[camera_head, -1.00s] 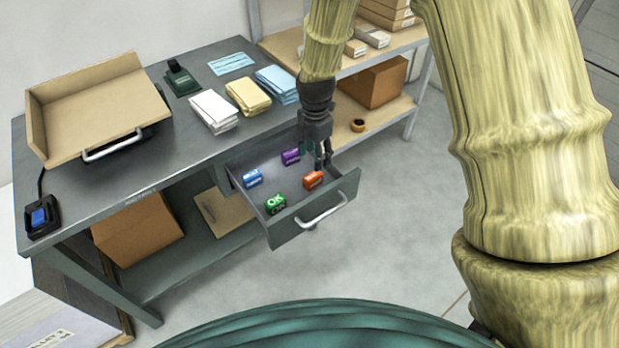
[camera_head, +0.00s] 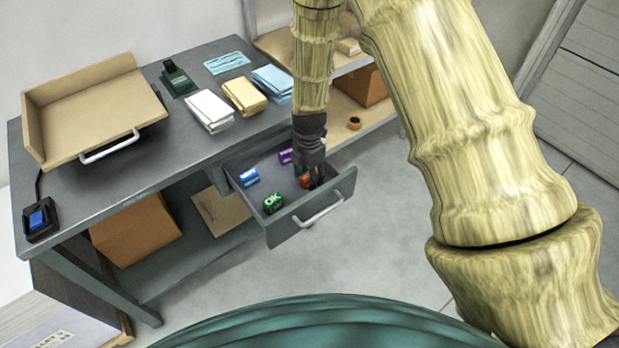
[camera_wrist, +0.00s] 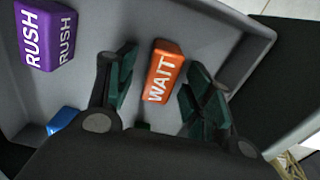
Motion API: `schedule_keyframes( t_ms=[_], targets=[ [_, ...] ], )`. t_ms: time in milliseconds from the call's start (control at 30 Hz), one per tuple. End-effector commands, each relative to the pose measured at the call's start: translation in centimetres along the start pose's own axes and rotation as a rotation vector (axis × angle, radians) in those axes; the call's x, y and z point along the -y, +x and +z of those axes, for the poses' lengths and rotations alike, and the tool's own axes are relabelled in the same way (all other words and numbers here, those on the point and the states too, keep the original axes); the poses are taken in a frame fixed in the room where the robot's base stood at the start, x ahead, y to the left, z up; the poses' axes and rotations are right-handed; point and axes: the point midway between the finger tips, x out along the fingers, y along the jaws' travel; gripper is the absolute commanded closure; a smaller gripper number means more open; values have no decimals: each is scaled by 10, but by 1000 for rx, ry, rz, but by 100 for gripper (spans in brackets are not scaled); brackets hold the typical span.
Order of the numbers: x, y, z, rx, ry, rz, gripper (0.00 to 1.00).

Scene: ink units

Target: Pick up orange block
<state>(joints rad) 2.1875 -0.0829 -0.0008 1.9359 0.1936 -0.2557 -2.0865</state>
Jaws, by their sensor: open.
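The orange block (camera_wrist: 164,76), marked WAIT, lies on the floor of the open drawer (camera_head: 286,232). In the wrist view it sits between the two spread fingers of my gripper (camera_wrist: 160,88), with a gap on each side. In the head view my gripper (camera_head: 312,180) reaches down into the drawer and covers much of the orange block (camera_head: 304,182). My gripper is open and holds nothing.
A purple RUSH block (camera_wrist: 46,36), a blue block (camera_head: 249,175) and a green OK block (camera_head: 272,203) share the drawer. The drawer's walls and front handle (camera_head: 322,208) stand close to my gripper. The desk top (camera_head: 130,185) is above and left.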

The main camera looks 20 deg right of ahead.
Motion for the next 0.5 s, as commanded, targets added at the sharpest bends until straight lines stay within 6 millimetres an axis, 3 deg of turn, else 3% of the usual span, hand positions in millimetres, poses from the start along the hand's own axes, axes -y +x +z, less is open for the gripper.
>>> schedule_keyframes(
  t_ms=[200, 433, 500],
  targets=[
    [0, 13, 0, 1, 1, 1, 48],
    [0, 14, 0, 1, 1, 1, 48],
    [0, 14, 0, 1, 1, 1, 57]
  ],
)
